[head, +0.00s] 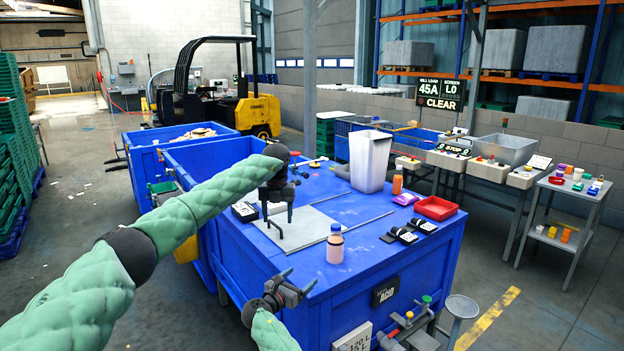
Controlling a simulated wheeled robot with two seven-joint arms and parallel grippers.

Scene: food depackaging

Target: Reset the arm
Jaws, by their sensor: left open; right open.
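My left arm, in a green padded sleeve, reaches in from the left of the head view. Its gripper (278,221) points down, open and empty, over the grey plate (318,228) on the blue workbench (445,247). How high it is above the plate is hard to tell. My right gripper (299,281) is open and empty at the bench's near left edge, lower in the view. Its arm comes up from the bottom edge.
A bottle (335,244) stands between the grippers' side and the bench front. A grey bin (370,161), orange bottle (397,181), red tray (436,208) and small black devices (403,235) occupy the right side. A forklift (213,95) stands behind.

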